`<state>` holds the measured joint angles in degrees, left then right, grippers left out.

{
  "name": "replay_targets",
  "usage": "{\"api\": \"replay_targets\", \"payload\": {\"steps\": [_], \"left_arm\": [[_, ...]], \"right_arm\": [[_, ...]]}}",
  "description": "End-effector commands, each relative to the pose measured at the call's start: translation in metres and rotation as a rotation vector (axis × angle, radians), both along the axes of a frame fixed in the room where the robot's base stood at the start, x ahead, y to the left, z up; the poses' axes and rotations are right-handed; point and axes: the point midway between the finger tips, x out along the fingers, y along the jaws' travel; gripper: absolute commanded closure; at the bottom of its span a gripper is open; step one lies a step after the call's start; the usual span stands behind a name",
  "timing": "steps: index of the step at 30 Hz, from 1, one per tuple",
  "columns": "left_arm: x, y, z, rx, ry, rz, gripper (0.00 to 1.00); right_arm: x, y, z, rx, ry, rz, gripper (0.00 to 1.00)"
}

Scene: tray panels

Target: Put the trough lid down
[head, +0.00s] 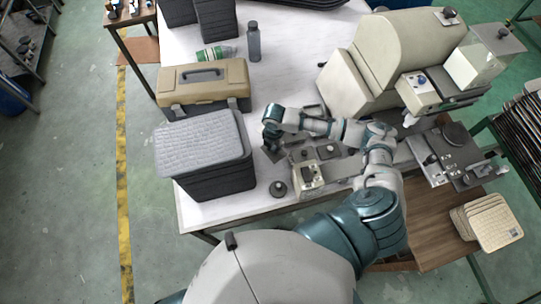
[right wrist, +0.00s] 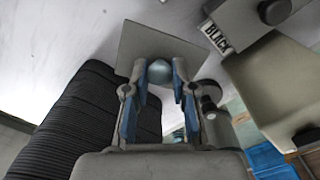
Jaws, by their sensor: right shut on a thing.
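My right gripper (right wrist: 160,75) has its blue-padded fingers around a round grey-blue knob on a flat grey plate (right wrist: 148,42), which I take to be the trough lid. The plate lies beyond the fingertips in the right wrist view. In the head view my right gripper (head: 272,135) is over the white table, right of the stack of black trays. The plate (head: 272,154) shows there only as a small dark patch below the gripper. I cannot tell whether it touches the table. My left gripper is not in view.
A black tray stack (head: 205,155) stands close to the gripper's left, with a tan toolbox (head: 203,85) behind. A small beige box (head: 308,180) and a dark round knob (head: 278,188) are near the front edge. A large beige machine (head: 395,55) stands right. A "BLACK" label (right wrist: 217,37) shows.

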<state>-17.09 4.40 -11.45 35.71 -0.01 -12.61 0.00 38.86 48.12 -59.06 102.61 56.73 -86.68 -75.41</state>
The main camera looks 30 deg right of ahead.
Motion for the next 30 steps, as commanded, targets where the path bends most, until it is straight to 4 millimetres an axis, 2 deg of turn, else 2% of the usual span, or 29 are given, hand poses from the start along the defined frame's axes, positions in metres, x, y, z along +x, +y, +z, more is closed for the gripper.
{"api": "replay_targets", "payload": {"steps": [1,8,14,23,24,26,27,30], "left_arm": [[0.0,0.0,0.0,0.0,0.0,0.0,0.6],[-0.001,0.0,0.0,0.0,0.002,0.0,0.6],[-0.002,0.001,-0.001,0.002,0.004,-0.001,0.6],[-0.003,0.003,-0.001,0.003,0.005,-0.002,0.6],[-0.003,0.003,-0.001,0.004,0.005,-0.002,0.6],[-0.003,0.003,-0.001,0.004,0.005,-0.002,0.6],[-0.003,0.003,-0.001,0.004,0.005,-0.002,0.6],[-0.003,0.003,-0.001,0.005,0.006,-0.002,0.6]], "right_arm": [[-0.001,0.001,-0.009,0.0,0.001,0.0,1.0],[-0.001,0.0,-0.03,0.0,0.0,-0.001,1.0],[0.0,0.0,-0.058,0.001,-0.001,-0.002,1.0],[0.0,0.0,-0.06,0.0,-0.001,-0.002,1.0],[0.0,0.0,-0.061,0.0,-0.002,-0.002,0.7],[0.0,0.0,-0.06,0.0,-0.002,-0.002,0.55],[0.0,0.0,-0.06,0.0,-0.001,-0.002,0.5],[0.0,0.0,-0.06,0.0,-0.001,-0.002,0.5]]}}
